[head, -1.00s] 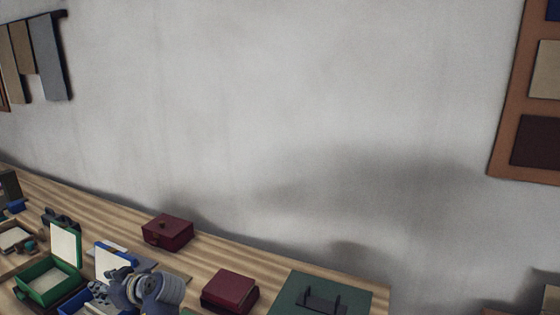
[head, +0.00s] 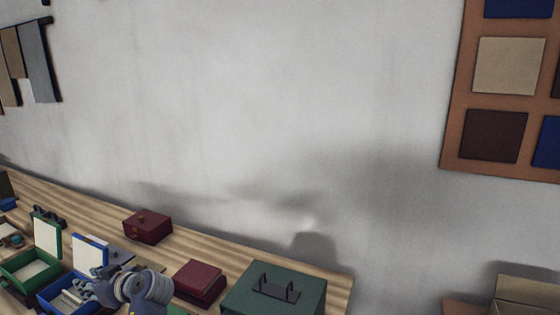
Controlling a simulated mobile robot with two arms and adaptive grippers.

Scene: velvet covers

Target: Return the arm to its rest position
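My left gripper (head: 92,287) is at the bottom left of the head view, by the open blue box (head: 57,291) on the wooden bench (head: 85,207). It is small and dark in the picture, and I cannot tell whether its fingers are open or shut. My grey wrist shows to the right of it and runs off the bottom edge. I see nothing clearly held. My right gripper is not in view.
An open green box (head: 32,266) stands left of the blue one. Dark red boxes (head: 148,228) (head: 200,281) and a closed green box (head: 287,292) with a handle stand to the right. Swatch panels (head: 452,140) hang on the wall. The space above the bench is clear.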

